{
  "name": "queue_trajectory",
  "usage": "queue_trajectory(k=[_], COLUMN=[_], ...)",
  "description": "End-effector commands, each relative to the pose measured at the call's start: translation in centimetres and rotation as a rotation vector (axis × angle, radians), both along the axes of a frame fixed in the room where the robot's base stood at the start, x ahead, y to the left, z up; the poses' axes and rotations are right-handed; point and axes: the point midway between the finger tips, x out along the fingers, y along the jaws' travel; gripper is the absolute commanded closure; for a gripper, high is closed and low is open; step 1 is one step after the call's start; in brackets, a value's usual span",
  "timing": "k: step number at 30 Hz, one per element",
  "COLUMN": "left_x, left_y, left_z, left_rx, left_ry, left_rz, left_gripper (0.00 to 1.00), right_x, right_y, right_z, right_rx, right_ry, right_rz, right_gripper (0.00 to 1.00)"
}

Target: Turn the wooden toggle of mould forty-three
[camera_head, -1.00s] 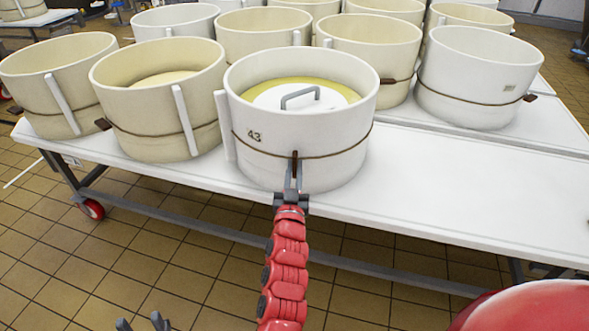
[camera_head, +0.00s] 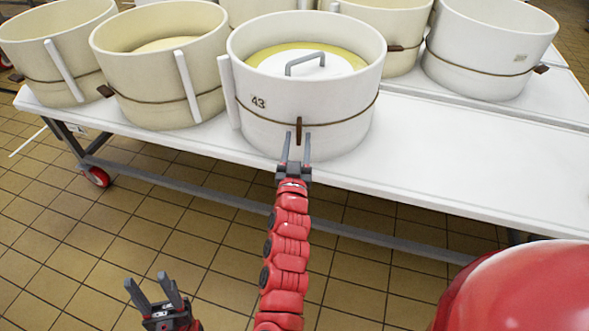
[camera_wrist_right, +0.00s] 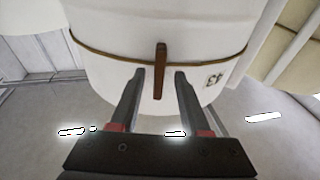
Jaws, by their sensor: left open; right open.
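Mould forty-three (camera_head: 262,128) is a white round tub marked 43, at the front edge of the white table. Its wooden toggle (camera_head: 299,129) is a small brown bar on the cord around the mould, standing upright. My right gripper (camera_head: 296,148) is open just below and in front of the toggle, its fingers apart and empty. In the right wrist view the toggle (camera_wrist_right: 160,70) stands beyond the open fingertips (camera_wrist_right: 160,74), centred between them and not gripped. My left gripper (camera_head: 153,289) is open and empty, low at the left over the floor.
Two cream moulds (camera_head: 160,75) stand to the left of mould forty-three, the nearer one close beside it. More moulds stand behind. The white table top (camera_head: 450,160) is bare to the right. A red rounded shape (camera_head: 520,290) fills the lower right corner.

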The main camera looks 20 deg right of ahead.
Motion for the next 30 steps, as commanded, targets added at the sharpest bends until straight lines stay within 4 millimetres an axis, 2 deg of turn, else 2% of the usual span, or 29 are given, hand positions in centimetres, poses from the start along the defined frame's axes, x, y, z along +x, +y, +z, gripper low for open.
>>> queue_trajectory(k=[12,16,22,30], left_x=[0.0,0.0,0.0,0.0], left_y=[0.0,0.0,0.0,0.0], left_z=[3.5,4.2,4.6,4.6], left_rx=[0.0,0.0,0.0,0.0], left_ry=[0.0,0.0,0.0,0.0], left_rz=[0.0,0.0,0.0,0.0], left_gripper=[0.5,0.5,0.5,0.5], right_x=[-9.7,-12.2,-14.2,-14.5], right_y=[4.0,4.9,5.7,5.8], right_z=[-1.7,-2.3,-2.8,-2.9], right_rx=[-0.001,0.0,-0.001,-0.001], right_ry=[0.007,0.005,0.003,0.0], right_rz=[0.004,0.002,0.0,-0.002], right_gripper=[0.54,0.54,0.54,0.54])
